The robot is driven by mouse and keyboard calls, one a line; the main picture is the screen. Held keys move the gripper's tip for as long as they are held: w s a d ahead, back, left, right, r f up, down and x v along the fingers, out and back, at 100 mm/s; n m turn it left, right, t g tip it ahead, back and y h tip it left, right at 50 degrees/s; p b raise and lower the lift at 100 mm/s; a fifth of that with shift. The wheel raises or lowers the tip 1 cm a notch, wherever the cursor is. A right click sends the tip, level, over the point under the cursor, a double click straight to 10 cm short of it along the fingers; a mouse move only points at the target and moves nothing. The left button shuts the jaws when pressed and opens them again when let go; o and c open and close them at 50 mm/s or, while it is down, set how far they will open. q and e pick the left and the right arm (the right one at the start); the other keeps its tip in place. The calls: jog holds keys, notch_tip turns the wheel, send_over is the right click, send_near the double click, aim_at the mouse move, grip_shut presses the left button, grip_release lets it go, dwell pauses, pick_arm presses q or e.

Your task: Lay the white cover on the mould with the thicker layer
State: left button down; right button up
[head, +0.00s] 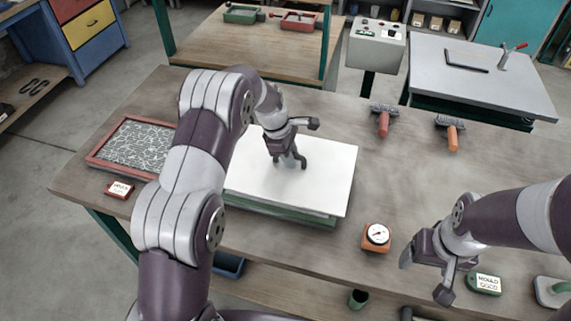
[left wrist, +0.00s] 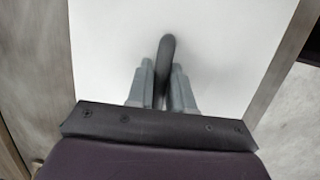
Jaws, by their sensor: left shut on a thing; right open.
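The white cover (head: 318,178) is a flat white board over the green mould (head: 290,213), whose edge shows along the cover's near side. I cannot tell whether the cover rests on it or is just above. My left gripper (head: 290,163) is shut on the cover's dark handle (left wrist: 167,52), near the middle of the board. The green mould's inside is hidden. The red mould (head: 96,158) lies to the left, uncovered, with a pale fibre layer on dark; my left arm hides its right side. My right gripper (head: 424,277) is open and empty over the table's near right.
An orange dial gauge (head: 376,238) stands between the cover and my right gripper. A red label block (head: 119,188) and a green one (head: 485,284) lie on the table (head: 350,110). Two rollers (head: 383,122) (head: 452,134) lie at the back right.

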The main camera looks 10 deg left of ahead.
aim_at(284, 165)
pick_arm(q)
jog(key=f, duration=0.1)
jog(key=f+p, duration=0.1)
jog(key=f, duration=0.1)
jog(key=a+f, duration=0.1)
jog(key=shift+s+a+f, duration=0.1)
jog(key=shift+s+f, duration=0.05)
jog(key=shift+s, duration=0.15)
jog(key=shift+f, duration=0.25)
jog(key=shift+w+f, duration=0.1)
jog(key=shift+w, duration=0.05)
jog(key=c, duration=1.1)
grip_release()
jog(key=shift+o, duration=0.5)
jog(key=s+b+v, duration=0.1)
jog(key=b+v, duration=0.1)
jog(key=v, duration=1)
jog(key=s+m+y, duration=0.2)
jog(key=s+m, duration=1.5)
jog(key=s, duration=0.7)
jog(key=shift+d+r+m+y, duration=0.2)
jog(key=shift+d+m+y, duration=0.1)
jog(key=shift+y, duration=0.1)
